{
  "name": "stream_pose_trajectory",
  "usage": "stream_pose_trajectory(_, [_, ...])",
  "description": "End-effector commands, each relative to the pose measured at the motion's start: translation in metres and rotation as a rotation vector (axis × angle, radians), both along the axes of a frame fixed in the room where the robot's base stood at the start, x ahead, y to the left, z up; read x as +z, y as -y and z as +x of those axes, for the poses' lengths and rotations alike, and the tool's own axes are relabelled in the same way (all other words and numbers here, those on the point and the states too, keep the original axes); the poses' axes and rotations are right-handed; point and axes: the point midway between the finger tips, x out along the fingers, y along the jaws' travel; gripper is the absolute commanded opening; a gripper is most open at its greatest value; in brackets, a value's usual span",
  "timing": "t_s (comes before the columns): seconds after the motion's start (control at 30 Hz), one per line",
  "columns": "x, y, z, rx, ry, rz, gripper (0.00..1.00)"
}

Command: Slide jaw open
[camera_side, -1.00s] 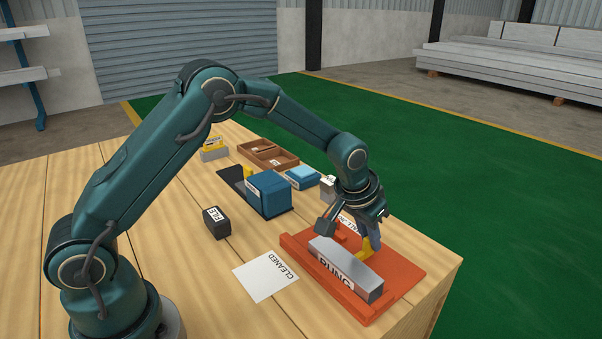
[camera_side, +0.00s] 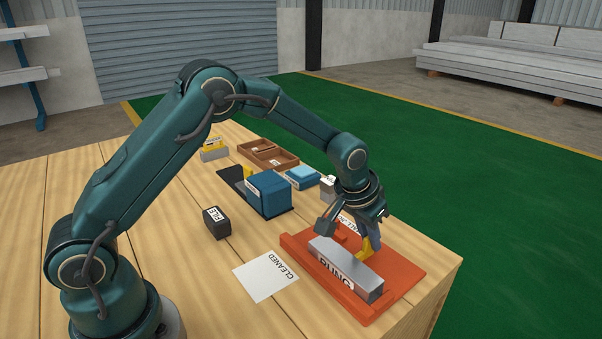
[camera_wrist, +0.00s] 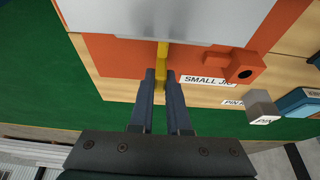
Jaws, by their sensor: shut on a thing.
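My gripper (camera_wrist: 160,76) is shut on the yellow jaw piece (camera_wrist: 162,50), with one finger on each side of it. In the side view the yellow piece (camera_side: 367,250) stands at the far side of a grey block labelled RUNG (camera_side: 350,268). The block lies on the orange jig (camera_side: 405,270). In the wrist view the yellow piece reaches to the block's edge (camera_wrist: 165,20); whether they touch I cannot tell. My wrist and fingers hide part of the jig in the side view.
A SMALL JIG label (camera_wrist: 207,80) lies beside the jig. A CLEANED sheet (camera_side: 266,276), a dark FILE block (camera_side: 217,222), a blue block (camera_side: 268,194) and a brown tray (camera_side: 285,160) are on the wooden table. A grey PIN block (camera_wrist: 262,107) stands near the jig.

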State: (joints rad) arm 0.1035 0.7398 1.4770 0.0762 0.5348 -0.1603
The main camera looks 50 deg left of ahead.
Motion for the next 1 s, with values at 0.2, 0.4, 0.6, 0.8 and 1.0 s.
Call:
stream_pose_trajectory(0.2, [0.000,0.002,-0.001,-0.001,-0.001,-0.003,0.00])
stream_pose_trajectory(0.4, [0.000,0.002,0.007,-0.001,0.000,-0.003,0.00])
stream_pose_trajectory(0.6, [0.000,0.002,0.027,0.001,0.002,-0.004,0.00])
stream_pose_trajectory(0.8, [0.000,0.002,0.043,0.000,0.004,-0.002,0.00])
stream_pose_trajectory(1.0, [0.000,0.002,0.051,-0.001,0.004,-0.003,0.00])
